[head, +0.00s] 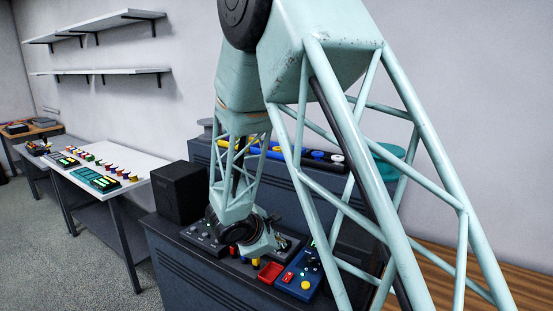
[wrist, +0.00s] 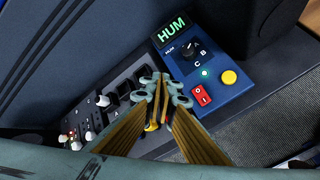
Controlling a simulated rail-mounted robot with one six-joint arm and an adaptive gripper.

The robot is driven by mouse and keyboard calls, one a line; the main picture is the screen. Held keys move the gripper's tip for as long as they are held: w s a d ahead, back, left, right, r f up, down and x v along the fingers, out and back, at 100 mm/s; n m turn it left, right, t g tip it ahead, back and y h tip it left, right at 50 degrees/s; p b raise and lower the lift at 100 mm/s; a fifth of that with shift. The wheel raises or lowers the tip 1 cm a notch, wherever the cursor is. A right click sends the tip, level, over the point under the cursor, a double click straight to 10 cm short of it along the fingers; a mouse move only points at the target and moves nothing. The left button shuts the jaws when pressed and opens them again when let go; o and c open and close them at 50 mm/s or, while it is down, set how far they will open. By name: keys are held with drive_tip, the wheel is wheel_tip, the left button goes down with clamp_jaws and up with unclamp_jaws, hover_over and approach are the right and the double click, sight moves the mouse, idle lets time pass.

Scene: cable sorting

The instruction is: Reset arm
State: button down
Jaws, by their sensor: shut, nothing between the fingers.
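My gripper (wrist: 164,88) is shut in the wrist view, with its fingers together and no object visible in them. It hangs over the dark console, in front of the blue panel (wrist: 207,62) with a lit green "HUM" display, a dial, a red switch and a yellow button. In the head view my arm reaches down and the gripper end is low over the console (head: 190,262); its fingertips are hard to make out there. A small yellow and red item (wrist: 152,125) shows partly behind the fingers in the wrist view. Whether the fingers touch anything below cannot be told.
A red tray (head: 270,272) sits beside the blue panel (head: 300,276) on the console. A black box (head: 179,192) stands at the console's left. A white table (head: 128,163) with several coloured items is further left. Shelves (head: 108,24) hang on the wall.

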drive_tip(key=s+d+r+m+g+h, duration=0.1)
drive_tip(key=s+d+r+m, duration=0.25)
drive_tip(key=d+r, duration=0.35)
drive_tip(key=s+d+r+m+g, duration=0.1)
drive_tip(key=s+d+r+m, duration=0.2)
drive_tip(key=s+d+r, duration=0.35)
drive_tip(key=s+d+r+m+g, duration=0.2)
drive_tip(key=s+d+r+m, duration=0.3)
drive_tip(key=s+d+r, duration=0.45)
drive_tip(key=s+a+r+m+y, duration=0.1)
drive_tip(key=s+m, duration=0.3)
drive_tip(key=s, duration=1.2)
drive_tip(key=s+a+r+m+y, duration=0.2)
drive_tip(key=s+r+m+y, duration=0.1)
drive_tip(key=s, duration=1.3)
drive_tip(key=shift+m+y, duration=0.8)
drive_tip(key=shift+m, duration=0.15)
